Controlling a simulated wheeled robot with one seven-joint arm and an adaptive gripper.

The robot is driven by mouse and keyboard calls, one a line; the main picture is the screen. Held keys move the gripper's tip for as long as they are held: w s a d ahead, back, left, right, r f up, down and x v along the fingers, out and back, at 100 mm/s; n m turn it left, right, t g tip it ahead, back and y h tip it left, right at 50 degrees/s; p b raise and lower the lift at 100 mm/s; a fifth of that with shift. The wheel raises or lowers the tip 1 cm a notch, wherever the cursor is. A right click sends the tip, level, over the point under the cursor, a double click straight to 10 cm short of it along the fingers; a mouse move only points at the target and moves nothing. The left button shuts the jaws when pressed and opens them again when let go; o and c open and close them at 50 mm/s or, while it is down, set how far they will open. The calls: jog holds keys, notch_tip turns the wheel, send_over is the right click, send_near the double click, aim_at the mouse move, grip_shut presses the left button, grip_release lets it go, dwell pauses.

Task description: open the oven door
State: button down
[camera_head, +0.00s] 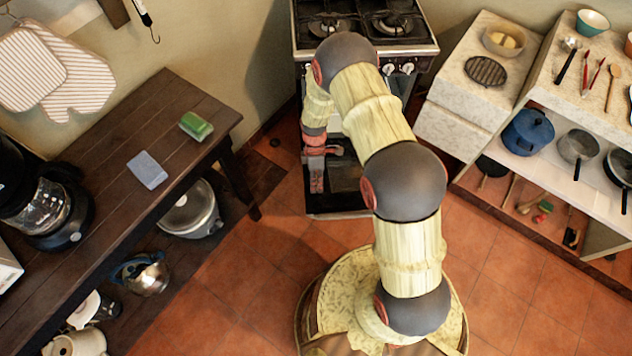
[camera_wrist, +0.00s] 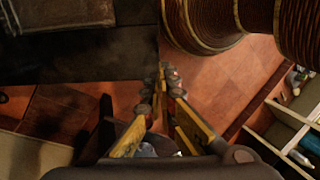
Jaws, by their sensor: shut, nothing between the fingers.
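The stove (camera_head: 312,60) stands at the top middle of the head view, with burners on top and knobs along its front. Its oven door (camera_head: 340,203) is a dark panel with a pale edge that juts out toward me and looks lowered. My arm covers its right part. In the wrist view the dark door (camera_wrist: 100,66), with a brownish window, fills the upper left, and floor shows past its edges. My gripper (camera_head: 317,184) is over the left part of the door. In the wrist view its fingertips (camera_wrist: 162,70) are together and empty, close to the door's outer corner.
A dark wooden table (camera_head: 105,195) stands at the left, with a green sponge (camera_head: 196,126) and a coffee maker. A pale counter (camera_head: 560,95) with pots on its shelf stands at the right. The tiled floor (camera_head: 235,270) between the table and my base is clear.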

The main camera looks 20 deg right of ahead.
aim_at(318, 208)
jog(key=b+x, duration=0.2)
jog(key=x, duration=0.6)
jog(key=shift+s+f, duration=0.15)
jog(key=shift+f, duration=0.25)
jog(key=shift+f, duration=0.1)
jog(key=b+x, duration=0.6)
jog(key=x, duration=0.6)
jog(key=r+p, duration=0.1)
jog(key=r, duration=0.3)
jog(key=w+r+p, duration=0.1)
jog(key=r+p, duration=0.1)
jog(key=r, duration=0.3)
jog(key=r+p, duration=0.2)
jog(key=r, duration=0.2)
jog(key=shift+w+d+r, duration=0.15)
jog(key=shift+w+r, duration=0.05)
jog(key=shift+r, duration=0.15)
